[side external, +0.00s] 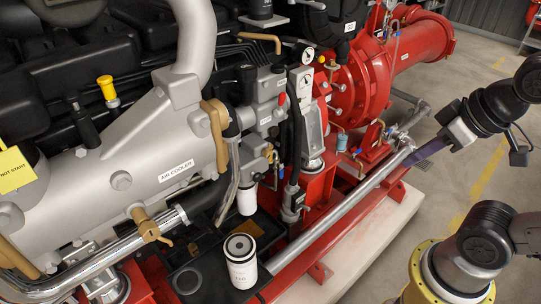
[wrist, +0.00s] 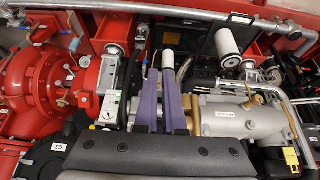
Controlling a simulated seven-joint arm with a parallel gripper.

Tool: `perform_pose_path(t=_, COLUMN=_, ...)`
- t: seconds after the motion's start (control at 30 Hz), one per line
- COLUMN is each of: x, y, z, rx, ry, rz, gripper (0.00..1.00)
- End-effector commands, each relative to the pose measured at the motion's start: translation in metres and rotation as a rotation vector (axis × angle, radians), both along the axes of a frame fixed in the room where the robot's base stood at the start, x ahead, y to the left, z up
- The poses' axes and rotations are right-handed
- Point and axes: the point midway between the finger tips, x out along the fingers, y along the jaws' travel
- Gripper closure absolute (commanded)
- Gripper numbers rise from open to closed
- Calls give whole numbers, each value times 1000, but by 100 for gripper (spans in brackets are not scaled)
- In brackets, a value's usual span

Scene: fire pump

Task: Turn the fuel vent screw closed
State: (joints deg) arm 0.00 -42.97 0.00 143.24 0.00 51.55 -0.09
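I cannot pick out the fuel vent screw for certain; it is too small to tell or hidden. A white filter canister (side external: 241,262) stands at the lower middle of the side view and shows in the wrist view (wrist: 228,43). A second white canister (side external: 247,197) hangs under a grey housing (side external: 265,100) with small fittings. My gripper (side external: 416,163) is in the air right of the engine, apart from it. In the wrist view its two purple fingers (wrist: 161,73) have a narrow gap between them and hold nothing visible; they hide part of the engine behind.
A silver pipe (side external: 340,205) runs along the red frame between my gripper and the canisters. A red pump (side external: 365,75) stands at the back. A large silver casing (side external: 130,165) fills the left.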

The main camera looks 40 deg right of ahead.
Motion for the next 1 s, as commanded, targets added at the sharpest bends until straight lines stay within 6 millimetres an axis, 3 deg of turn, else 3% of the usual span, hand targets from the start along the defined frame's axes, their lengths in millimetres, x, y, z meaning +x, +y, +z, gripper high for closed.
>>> perform_pose_path(t=0.03, x=2, y=0, z=1, rx=-2, ry=-10, rz=4, gripper=82)
perform_pose_path(t=0.17, x=22, y=0, z=14, rx=-7, ry=-115, rz=14, gripper=59)
perform_pose_path(t=0.3, x=67, y=1, z=56, rx=-19, ry=-367, rz=31, gripper=36)
perform_pose_path(t=0.5, x=139, y=1, z=107, rx=-43, ry=-673, rz=46, gripper=36)
perform_pose_path(t=0.63, x=183, y=2, z=128, rx=-63, ry=-835, rz=53, gripper=36)
perform_pose_path(t=0.83, x=244, y=2, z=135, rx=-98, ry=-1043, rz=54, gripper=36)
perform_pose_path(t=1.0, x=285, y=2, z=115, rx=-133, ry=-1188, rz=51, gripper=36)
